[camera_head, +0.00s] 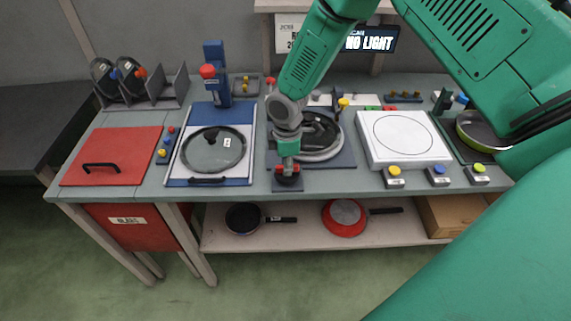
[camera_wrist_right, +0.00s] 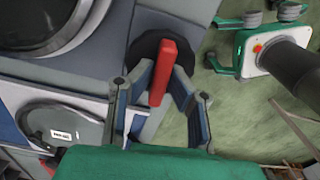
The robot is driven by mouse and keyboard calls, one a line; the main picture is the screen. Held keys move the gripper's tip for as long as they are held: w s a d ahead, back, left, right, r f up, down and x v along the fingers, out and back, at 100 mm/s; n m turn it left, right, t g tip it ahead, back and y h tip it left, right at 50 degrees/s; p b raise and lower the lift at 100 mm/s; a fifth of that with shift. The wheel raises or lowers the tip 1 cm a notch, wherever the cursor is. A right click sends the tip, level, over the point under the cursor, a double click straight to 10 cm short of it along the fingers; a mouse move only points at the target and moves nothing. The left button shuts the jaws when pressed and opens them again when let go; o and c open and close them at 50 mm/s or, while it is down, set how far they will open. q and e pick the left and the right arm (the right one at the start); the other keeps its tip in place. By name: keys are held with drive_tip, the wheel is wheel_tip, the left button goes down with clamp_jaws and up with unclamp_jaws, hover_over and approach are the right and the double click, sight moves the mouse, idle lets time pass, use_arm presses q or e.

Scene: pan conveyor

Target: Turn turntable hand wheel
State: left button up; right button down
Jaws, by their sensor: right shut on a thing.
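The turntable (camera_head: 318,156) is a round grey disc with a dark pan on it, set on a dark blue base in the middle of the bench. The hand wheel (camera_head: 288,184) sits at the bench's front edge, just in front of the turntable. In the right wrist view the wheel (camera_wrist_right: 143,50) is a black disc with a red bar handle (camera_wrist_right: 163,70) across it. My right gripper (camera_head: 287,170) points down over the wheel. Its two fingers (camera_wrist_right: 162,95) are on either side of the red bar, shut on it. My left gripper is not in view.
A glass lid (camera_head: 213,149) lies on a blue-edged plate left of the turntable. Further left is a red panel (camera_head: 112,157) with a black handle. A white plate (camera_head: 403,138) stands to the right. Two pans (camera_head: 243,218) (camera_head: 344,217) lie on the shelf below.

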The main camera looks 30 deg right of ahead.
drive_tip(key=shift+w+d+r+n, duration=0.1)
drive_tip(key=shift+d+r+n, duration=0.05)
drive_tip(key=shift+n, duration=0.35)
drive_tip(key=c, duration=1.6)
unclamp_jaws()
drive_tip(key=shift+o, duration=0.2)
drive_tip(key=shift+d, duration=0.1)
wheel_tip(320, 180, up, 12)
